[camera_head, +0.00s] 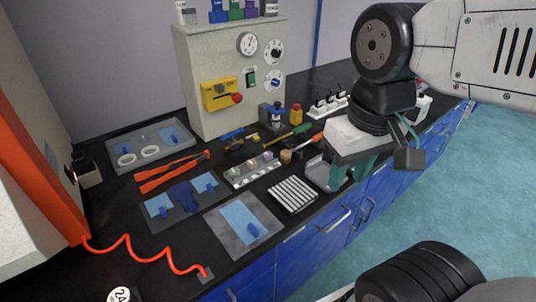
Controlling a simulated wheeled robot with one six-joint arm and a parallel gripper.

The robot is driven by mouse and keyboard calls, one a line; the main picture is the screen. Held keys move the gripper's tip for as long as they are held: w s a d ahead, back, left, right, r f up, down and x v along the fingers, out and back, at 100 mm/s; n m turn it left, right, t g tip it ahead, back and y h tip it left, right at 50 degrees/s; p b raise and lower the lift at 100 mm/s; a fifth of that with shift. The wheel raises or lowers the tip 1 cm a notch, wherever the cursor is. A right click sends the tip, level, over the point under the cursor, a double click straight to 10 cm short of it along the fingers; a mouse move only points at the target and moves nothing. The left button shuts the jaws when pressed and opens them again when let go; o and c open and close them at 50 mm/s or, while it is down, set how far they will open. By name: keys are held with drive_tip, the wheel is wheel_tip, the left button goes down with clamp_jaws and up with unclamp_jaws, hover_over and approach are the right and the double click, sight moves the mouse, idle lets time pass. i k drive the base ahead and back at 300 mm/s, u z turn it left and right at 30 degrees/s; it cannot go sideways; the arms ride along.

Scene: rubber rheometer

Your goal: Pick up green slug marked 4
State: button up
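A small rack (252,172) on the black bench holds several little coloured pieces. A small green piece (236,173) sits at its left end and may be the green slug. No number can be read on it at this size. My gripper (349,177) is above the front edge of the bench, to the right of the rack and apart from it. Its two teal fingers point down and stand apart, with nothing seen between them. Part of the bench behind the gripper is hidden.
A ribbed metal plate (293,194) and a grey tray with a blue sheet (240,222) lie before the rack. Orange tongs (170,172) lie left. A grey bracket-like object (318,174) is beside my gripper.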

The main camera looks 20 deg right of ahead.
sight(233, 172)
drive_tip(key=z, duration=0.7)
drive_tip(key=k, duration=0.65)
drive_tip(key=u, duration=1.15)
drive_tip(key=i, duration=0.5)
